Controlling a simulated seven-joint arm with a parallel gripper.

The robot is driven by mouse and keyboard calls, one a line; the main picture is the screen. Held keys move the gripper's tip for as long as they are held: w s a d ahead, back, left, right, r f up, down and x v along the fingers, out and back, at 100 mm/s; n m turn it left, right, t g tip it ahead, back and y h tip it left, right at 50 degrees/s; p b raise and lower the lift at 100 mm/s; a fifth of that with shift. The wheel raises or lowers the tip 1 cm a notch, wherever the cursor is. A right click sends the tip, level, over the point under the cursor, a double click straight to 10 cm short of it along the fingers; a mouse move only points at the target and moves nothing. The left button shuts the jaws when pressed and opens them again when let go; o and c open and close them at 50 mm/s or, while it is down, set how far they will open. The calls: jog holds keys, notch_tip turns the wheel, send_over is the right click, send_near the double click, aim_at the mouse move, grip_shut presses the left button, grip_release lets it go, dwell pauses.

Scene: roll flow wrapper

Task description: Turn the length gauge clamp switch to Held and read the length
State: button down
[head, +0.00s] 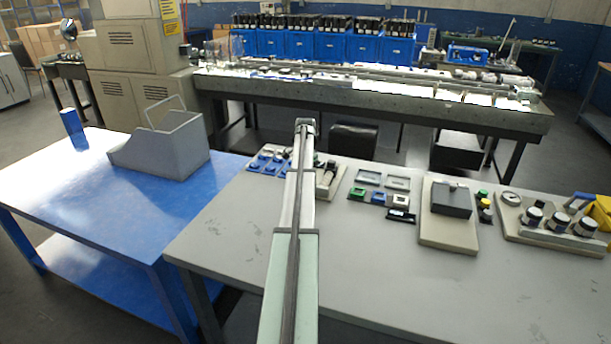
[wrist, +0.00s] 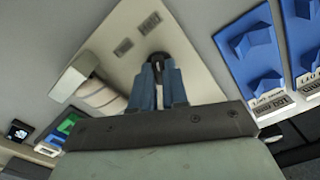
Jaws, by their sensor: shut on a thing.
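The clamp switch (wrist: 157,58) appears as a dark knob on a beige plate (wrist: 195,65) in the wrist view. My gripper (wrist: 158,88) is shut on it, with one blue-grey finger on each side. The fingers hide most of the knob, so its pointing direction cannot be told. Two small grey labels (wrist: 122,47) sit on the plate beyond the knob; their text is too small to read. In the head view my arm covers the gripper and the switch. No length reading can be made out.
A pale cylinder in a bracket (wrist: 95,90) stands left of the fingers. Blue switches (wrist: 252,48) lie close on the right. In the head view, a dark box on a beige board (head: 452,198) and several knobs stand to the right. The grey table's front (head: 400,290) is clear.

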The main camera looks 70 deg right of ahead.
dwell(0.4)
jog(key=c, duration=1.1)
grip_release()
jog(key=shift+c, duration=0.2)
notch_tip(320, 180, up, 14)
jog(key=shift+f, duration=0.15)
